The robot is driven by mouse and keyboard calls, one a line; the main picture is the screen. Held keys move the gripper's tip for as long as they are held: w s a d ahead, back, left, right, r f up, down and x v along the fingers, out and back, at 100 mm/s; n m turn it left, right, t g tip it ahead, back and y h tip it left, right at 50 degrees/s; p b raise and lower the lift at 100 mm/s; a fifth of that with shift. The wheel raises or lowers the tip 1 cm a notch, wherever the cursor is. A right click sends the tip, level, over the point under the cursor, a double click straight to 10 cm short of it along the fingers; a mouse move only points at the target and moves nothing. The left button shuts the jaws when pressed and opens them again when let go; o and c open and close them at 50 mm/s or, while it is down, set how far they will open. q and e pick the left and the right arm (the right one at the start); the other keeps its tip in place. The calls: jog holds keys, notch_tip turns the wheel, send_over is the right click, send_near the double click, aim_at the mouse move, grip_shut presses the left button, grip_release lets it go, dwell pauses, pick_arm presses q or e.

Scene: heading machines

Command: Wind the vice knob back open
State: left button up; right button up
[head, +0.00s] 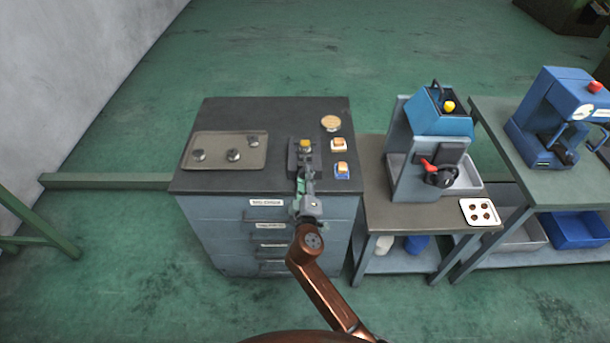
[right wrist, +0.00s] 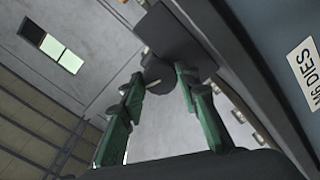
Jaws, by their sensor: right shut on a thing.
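The vice (head: 292,156) is a dark grey block near the front right of the cabinet top, with a small yellow piece (head: 305,143) at its top. My right gripper (head: 301,182) reaches over the front edge to the vice's front. In the right wrist view my right gripper (right wrist: 160,82) has its green fingers on either side of the dark round knob (right wrist: 158,72) and is shut on it. The fingers and arm hide the knob in the head view. How far the jaws are apart is too small to tell. My left gripper is not in view.
Two small orange-topped pieces (head: 338,145) (head: 341,170) and a round disc (head: 330,122) lie right of the vice. A blue-grey machine (head: 425,150) stands on the lower bench to the right.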

jog(key=shift+a+n+p, duration=0.15)
jog(key=shift+n+p, duration=1)
jog(key=shift+n, duration=0.85)
jog(key=shift+f, duration=0.1)
jog(key=o, duration=1.2)
jog(key=shift+c, duration=0.2)
jog(key=shift+s, duration=0.15)
jog(key=s, duration=1.1)
jog(key=shift+s+r, duration=0.35)
jog(key=shift+r, duration=0.1)
